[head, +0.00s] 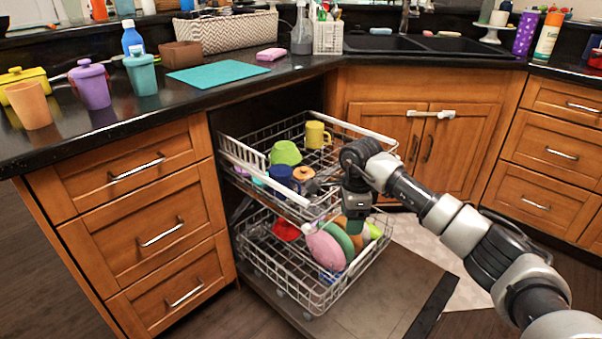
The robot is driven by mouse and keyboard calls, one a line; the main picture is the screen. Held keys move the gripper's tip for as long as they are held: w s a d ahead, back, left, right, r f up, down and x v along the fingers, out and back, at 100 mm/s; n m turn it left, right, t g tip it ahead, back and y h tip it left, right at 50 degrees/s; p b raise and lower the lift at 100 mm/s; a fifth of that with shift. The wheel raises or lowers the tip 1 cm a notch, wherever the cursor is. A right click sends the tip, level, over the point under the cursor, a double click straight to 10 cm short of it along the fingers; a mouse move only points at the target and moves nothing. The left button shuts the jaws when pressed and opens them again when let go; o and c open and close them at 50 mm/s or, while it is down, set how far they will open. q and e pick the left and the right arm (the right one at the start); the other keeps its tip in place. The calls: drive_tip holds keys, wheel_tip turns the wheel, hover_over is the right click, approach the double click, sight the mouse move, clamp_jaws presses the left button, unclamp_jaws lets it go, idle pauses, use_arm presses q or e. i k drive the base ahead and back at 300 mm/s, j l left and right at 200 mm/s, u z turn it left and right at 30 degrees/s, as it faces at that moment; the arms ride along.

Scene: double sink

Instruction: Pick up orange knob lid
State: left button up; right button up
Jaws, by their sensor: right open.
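A small round orange lid (303,173) lies in the pulled-out upper dishwasher rack, among cups and bowls. Its knob is too small to make out clearly. My right gripper (355,222) comes in from the right and points down at the front right of the racks. It is to the right of the orange lid in the picture and apart from it. It is open, and I see nothing held in it, though its fingertips are small and dark against the dishes. My left gripper is not in view.
The upper rack (240,158) also holds a yellow mug (317,135), a green bowl (286,153) and a blue cup (281,174). The lower rack (262,262) holds a pink plate (325,250) and other dishes. The open dishwasher door (385,300) lies low in front.

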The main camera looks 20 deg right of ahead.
sight(300, 174)
drive_tip(key=i, duration=1.35)
